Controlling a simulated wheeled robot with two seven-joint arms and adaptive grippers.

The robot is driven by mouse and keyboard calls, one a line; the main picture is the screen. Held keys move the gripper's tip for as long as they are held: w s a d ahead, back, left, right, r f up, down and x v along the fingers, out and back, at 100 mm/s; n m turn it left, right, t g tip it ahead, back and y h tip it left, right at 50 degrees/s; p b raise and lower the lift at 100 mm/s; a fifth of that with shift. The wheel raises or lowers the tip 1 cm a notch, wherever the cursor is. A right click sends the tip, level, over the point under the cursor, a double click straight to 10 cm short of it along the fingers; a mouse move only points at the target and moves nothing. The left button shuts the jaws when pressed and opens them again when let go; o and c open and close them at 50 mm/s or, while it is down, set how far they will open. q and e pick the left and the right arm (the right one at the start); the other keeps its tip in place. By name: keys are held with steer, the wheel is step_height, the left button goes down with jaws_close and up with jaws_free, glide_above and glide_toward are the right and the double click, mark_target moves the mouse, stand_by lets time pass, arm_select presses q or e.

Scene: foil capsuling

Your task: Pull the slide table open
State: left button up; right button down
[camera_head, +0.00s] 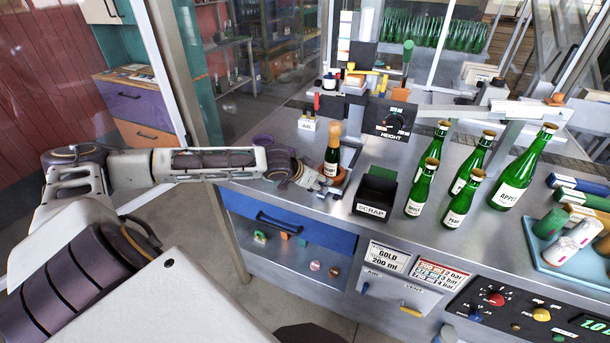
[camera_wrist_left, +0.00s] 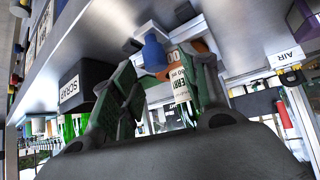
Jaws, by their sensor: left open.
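I cannot tell whether the fingers touch the knob. My right gripper is out of view.
The black scrap bin (camera_head: 376,192) stands close right of the seat. Several green bottles (camera_head: 464,195) stand farther right, then a blue tray (camera_head: 552,255) holding rolls. A height-adjusting unit (camera_head: 389,120) is behind. A blue drawer (camera_head: 285,223) lies below the counter edge.

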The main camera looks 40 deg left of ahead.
arm_select(q)
steer(key=d+v, duration=0.1)
steer(key=v, duration=0.7)
steer(key=shift+a, duration=0.45)
stand_by(0.5)
steer(key=shift+s+r, duration=0.1)
steer(key=shift+s, duration=0.05)
stand_by(0.6)
